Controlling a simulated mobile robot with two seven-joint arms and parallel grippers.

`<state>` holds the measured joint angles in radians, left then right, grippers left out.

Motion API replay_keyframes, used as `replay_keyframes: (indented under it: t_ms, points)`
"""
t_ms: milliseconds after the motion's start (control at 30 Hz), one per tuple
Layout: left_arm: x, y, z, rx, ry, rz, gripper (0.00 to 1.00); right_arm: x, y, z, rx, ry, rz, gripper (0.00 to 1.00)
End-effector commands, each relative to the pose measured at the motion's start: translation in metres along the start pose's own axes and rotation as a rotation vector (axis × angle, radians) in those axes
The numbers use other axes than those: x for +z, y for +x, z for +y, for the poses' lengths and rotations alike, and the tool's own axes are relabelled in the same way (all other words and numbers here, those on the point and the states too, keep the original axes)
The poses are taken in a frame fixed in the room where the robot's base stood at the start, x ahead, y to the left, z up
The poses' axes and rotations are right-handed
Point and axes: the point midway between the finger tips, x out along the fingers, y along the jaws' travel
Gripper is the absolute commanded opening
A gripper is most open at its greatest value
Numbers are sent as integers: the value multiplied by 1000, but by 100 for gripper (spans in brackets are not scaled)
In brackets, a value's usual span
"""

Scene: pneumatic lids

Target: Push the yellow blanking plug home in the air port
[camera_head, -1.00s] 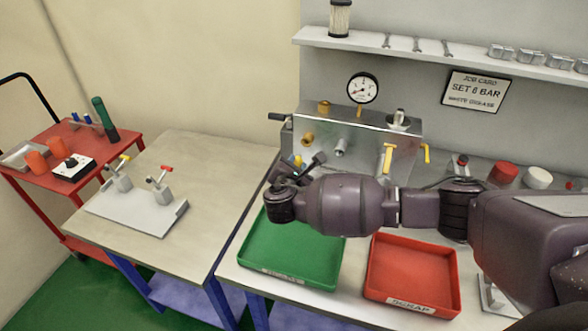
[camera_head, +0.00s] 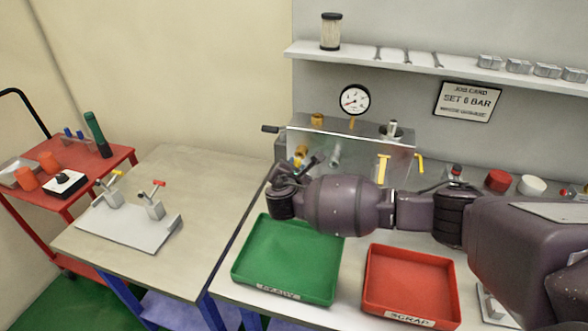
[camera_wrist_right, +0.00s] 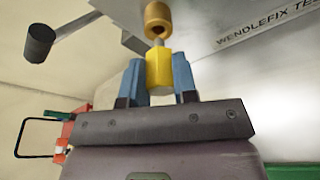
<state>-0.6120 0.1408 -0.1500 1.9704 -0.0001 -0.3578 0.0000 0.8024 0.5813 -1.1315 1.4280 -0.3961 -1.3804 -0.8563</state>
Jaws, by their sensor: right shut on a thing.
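The yellow blanking plug (camera_wrist_right: 159,70) is held between the blue fingertips of my right gripper (camera_wrist_right: 158,82). In the right wrist view its pale narrow tip points at the brass air port (camera_wrist_right: 158,20) on the grey test box and lies close to its mouth. I cannot tell whether the tip touches or has entered the port. In the head view my right gripper (camera_head: 305,168) is at the box's front left, by the brass port (camera_head: 302,150), and its wrist hides most of the plug. My left gripper is not in view.
The metal test box (camera_head: 350,150) carries a gauge (camera_head: 355,99) and a dark-ended lever (camera_head: 271,129) at its left. A green tray (camera_head: 285,293) and a red scrap tray (camera_head: 410,312) lie in front. A side table (camera_head: 190,165) stands left.

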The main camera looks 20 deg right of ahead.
Motion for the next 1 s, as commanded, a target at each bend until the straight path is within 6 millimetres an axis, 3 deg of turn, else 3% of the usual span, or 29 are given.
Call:
replay_keyframes:
  t_ms: [1000]
  points:
    - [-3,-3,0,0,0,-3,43,0,0,0,0,0,0,4]
